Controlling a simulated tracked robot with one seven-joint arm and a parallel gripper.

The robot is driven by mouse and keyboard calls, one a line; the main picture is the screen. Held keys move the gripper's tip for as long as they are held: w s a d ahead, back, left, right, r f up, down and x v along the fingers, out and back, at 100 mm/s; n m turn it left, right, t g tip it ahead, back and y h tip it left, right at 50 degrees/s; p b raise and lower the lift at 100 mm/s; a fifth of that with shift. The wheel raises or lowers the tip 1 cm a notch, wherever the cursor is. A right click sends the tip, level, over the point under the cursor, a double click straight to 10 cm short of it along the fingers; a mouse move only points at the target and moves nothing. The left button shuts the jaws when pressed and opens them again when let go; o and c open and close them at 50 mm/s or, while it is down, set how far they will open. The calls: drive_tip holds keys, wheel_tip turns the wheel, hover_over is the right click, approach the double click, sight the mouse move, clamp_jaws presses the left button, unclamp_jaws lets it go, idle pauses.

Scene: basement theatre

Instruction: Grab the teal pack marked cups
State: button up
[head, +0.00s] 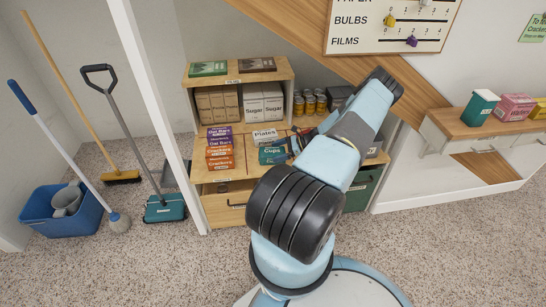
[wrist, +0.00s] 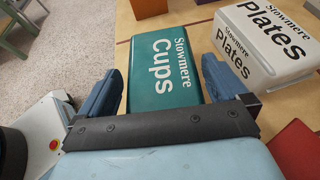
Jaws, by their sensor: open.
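The teal pack marked Cups (wrist: 165,72) lies on the wooden shelf top, its label facing up in the wrist view. In the head view the Cups pack (head: 271,155) shows on the cabinet's middle level, partly hidden by my arm. My gripper (wrist: 158,82) is open, with one blue finger on each side of the pack in the wrist view. I cannot tell whether the fingers touch it or how far down they reach.
A white Plates pack (wrist: 268,45) stands close to the right finger. A red item (wrist: 298,148) lies at lower right. Stacked cracker and oat bar boxes (head: 219,148) stand left of the Cups pack. Sugar packs (head: 263,102) and cans (head: 311,103) fill the shelf behind.

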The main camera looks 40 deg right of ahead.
drive_tip(key=shift+x, duration=0.85)
drive_tip(key=c, duration=0.9)
drive_tip(key=shift+o, duration=0.2)
